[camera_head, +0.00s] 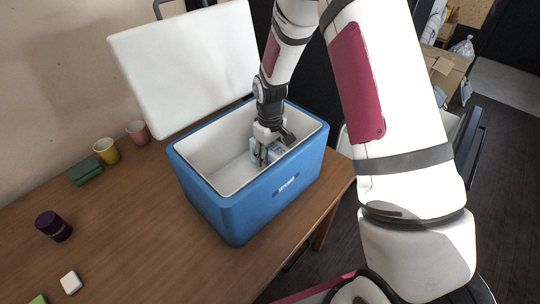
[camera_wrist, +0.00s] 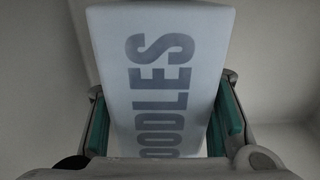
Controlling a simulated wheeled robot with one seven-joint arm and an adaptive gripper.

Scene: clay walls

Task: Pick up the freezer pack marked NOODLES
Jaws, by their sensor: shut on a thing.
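The freezer pack (camera_wrist: 160,70) is pale blue-white with large grey lettering; "OODLES" reads along it in the wrist view, and its lower end is cut off by my gripper. My gripper (camera_wrist: 165,128) has its green-padded fingers on both sides of the pack, shut on it. In the head view my gripper (camera_head: 268,150) reaches down inside the blue cooler box (camera_head: 250,205), and a small part of the pack (camera_head: 276,146) shows beside the fingers. The box's white lid stands open behind it. Whether the pack touches the box floor is not clear.
The cooler stands on a wooden table (camera_head: 130,235), near its right end. The open lid (camera_head: 190,65) rises at the back. A yellow cup (camera_head: 106,151), a pink cup (camera_head: 137,132), a green block (camera_head: 86,172) and a dark purple jar (camera_head: 53,226) stand to the left.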

